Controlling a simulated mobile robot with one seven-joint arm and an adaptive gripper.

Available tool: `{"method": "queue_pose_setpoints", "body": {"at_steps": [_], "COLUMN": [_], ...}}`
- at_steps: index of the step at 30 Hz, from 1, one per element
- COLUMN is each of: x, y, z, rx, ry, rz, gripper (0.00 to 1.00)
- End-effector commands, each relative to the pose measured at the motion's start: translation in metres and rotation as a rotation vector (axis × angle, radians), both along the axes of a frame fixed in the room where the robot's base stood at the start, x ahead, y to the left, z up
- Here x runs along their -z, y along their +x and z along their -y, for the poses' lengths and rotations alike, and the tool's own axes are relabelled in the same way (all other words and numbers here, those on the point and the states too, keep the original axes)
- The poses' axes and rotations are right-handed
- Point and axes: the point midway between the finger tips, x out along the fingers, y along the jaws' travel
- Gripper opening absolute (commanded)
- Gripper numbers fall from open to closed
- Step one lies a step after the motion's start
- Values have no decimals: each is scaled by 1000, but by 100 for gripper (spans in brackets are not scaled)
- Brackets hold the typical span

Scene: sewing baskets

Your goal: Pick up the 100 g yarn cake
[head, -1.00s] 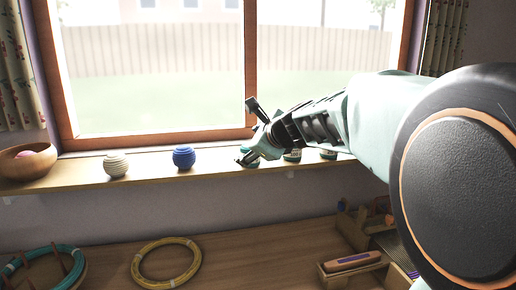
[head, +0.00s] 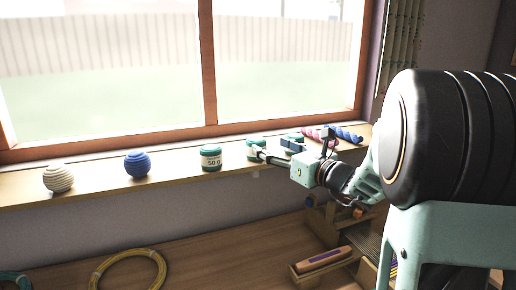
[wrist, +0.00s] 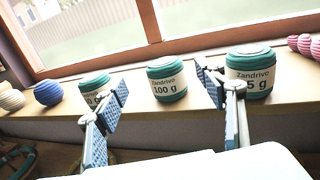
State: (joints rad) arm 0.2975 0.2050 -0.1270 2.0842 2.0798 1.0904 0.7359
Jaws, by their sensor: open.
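The 100 g yarn cake (wrist: 167,80) is a green cake with a white label, upright on the windowsill. In the wrist view it appears between the two fingers of my gripper (wrist: 163,88), which are open, empty and still short of it. In the head view the 100 g cake (head: 255,144) is partly behind a finger of my gripper (head: 272,151). The 50 g cake (head: 211,158) stands to its left. In the wrist view another cake (wrist: 250,72), its label partly hidden and ending in "5 g", stands to its right, behind the right finger.
On the sill (head: 105,183), a cream ball (head: 58,178) and a blue ball (head: 137,163) stand to the left, pink and blue twisted skeins (head: 345,135) to the right. The window is behind. Below lie a yellow hoop (head: 128,270) and a wooden box (head: 325,262).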

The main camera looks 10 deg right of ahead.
Motion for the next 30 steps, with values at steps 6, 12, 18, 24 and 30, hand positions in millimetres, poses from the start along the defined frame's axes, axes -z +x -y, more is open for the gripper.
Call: {"method": "queue_pose_setpoints", "body": {"at_steps": [6,12,18,24,30], "x": [0,1,1,1,1], "y": [27,42,69,79,79], "z": [-14,-20,-31,-35,-34], "rx": [-1,-2,-3,0,0], "ry": [0,-1,-2,-2,-2], "rz": [-1,-3,-2,-1,-1], "gripper": [64,64,64,64,60]}}
